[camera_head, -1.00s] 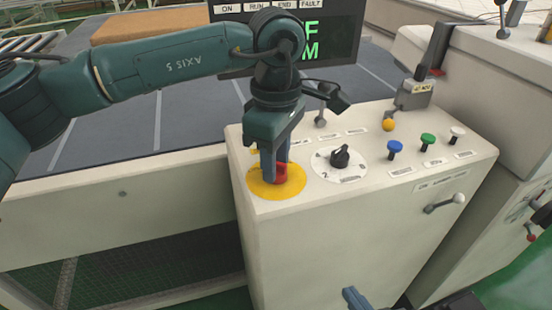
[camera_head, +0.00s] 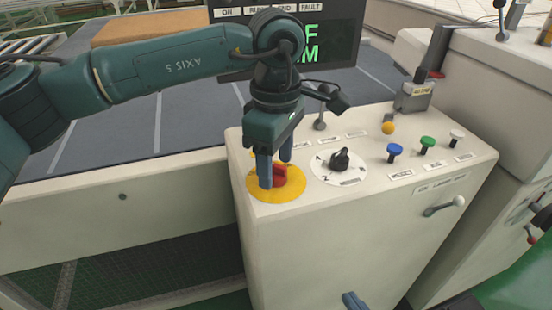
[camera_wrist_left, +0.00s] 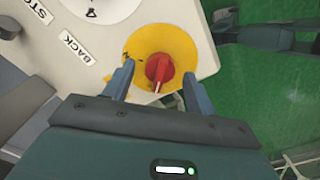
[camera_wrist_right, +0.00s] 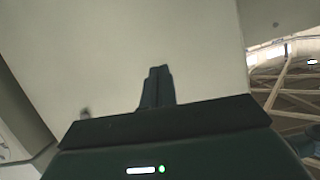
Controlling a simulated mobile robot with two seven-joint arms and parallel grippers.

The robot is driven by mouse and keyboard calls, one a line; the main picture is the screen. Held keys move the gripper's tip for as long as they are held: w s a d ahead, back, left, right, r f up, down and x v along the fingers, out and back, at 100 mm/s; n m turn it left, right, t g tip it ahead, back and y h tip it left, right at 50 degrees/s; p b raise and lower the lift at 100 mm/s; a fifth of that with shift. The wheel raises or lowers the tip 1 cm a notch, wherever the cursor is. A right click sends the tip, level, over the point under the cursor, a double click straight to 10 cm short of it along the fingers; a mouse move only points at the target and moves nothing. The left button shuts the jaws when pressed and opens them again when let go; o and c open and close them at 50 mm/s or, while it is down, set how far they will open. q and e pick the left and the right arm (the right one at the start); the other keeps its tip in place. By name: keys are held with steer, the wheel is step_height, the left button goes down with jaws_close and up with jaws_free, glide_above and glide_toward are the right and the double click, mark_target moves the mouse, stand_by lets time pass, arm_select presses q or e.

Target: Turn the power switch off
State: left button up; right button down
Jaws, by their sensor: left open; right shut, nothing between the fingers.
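The power switch is a red rotary knob (camera_head: 280,175) on a round yellow plate (camera_head: 265,192), at the near left corner of the control panel's top. My left gripper (camera_head: 275,171) points down over it, open, with one finger on each side of the knob. In the left wrist view the red knob (camera_wrist_left: 160,70) lies between the spread fingertips, with gaps visible, and its white mark points toward the gripper. My right gripper (camera_head: 352,299) is low in front of the panel's front face, shut and empty. Its closed fingers also show in the right wrist view (camera_wrist_right: 158,75).
A black selector dial (camera_head: 340,160), blue (camera_head: 394,149), green (camera_head: 428,142) and white (camera_head: 456,135) buttons and a yellow ball knob (camera_head: 388,128) share the panel top. A lever (camera_head: 445,206) sticks out of the front face. A display (camera_head: 335,40) with green text stands behind.

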mark_target(276, 165)
arm_select(q)
step_height(276, 165, up, 13)
steer(key=shift+p, duration=0.45)
arm_select(e)
steer(key=shift+w+a+f+g, duration=0.1)
steer(key=shift+w+a+g, duration=0.1)
steer(key=shift+g, duration=0.1)
